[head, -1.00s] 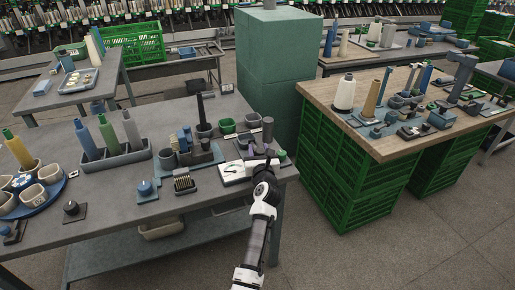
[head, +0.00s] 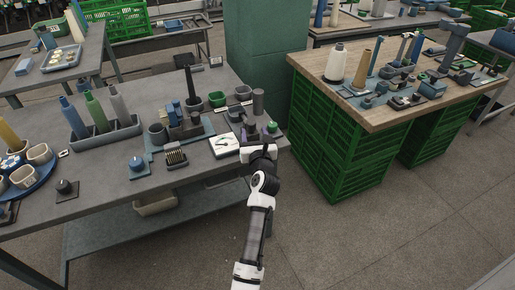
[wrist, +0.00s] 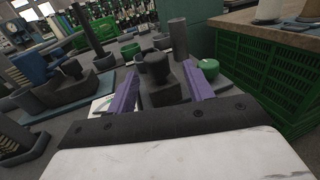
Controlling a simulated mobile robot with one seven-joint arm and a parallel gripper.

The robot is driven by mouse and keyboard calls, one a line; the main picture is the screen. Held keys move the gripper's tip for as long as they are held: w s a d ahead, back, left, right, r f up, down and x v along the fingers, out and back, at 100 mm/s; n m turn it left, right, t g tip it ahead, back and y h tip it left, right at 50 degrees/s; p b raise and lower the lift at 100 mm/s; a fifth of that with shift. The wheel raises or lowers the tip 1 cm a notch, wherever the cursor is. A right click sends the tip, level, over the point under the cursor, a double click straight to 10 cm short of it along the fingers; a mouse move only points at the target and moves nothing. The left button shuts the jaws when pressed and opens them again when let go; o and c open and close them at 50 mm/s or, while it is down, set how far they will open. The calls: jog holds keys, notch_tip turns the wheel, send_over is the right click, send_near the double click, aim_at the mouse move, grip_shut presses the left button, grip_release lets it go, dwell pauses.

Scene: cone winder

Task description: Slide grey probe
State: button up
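My gripper (wrist: 161,84) is open in the wrist view, its two purple fingers apart. A dark grey block with a round knob (wrist: 157,68) stands between and just beyond the fingers; I cannot tell whether they touch it. This knobbed piece may be the grey probe, but I cannot be sure. A taller plain grey cylinder (wrist: 178,38) stands behind it, and shows in the head view (head: 258,102). A green knob (wrist: 208,66) sits just right of the right finger. In the head view my gripper (head: 260,147) is at the right front corner of the grey table (head: 100,185), its fingers mostly hidden.
A white card (head: 222,145) lies left of my gripper. A fixture with a dark upright post (head: 188,84) and a small brush (head: 176,157) stand further left. Green crates (head: 335,140) under a wooden table (head: 370,108) are to the right, across an open floor gap.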

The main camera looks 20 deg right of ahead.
jog(key=v, duration=0.7)
jog(key=shift+s+b, duration=0.3)
jog(key=shift+a, duration=0.15)
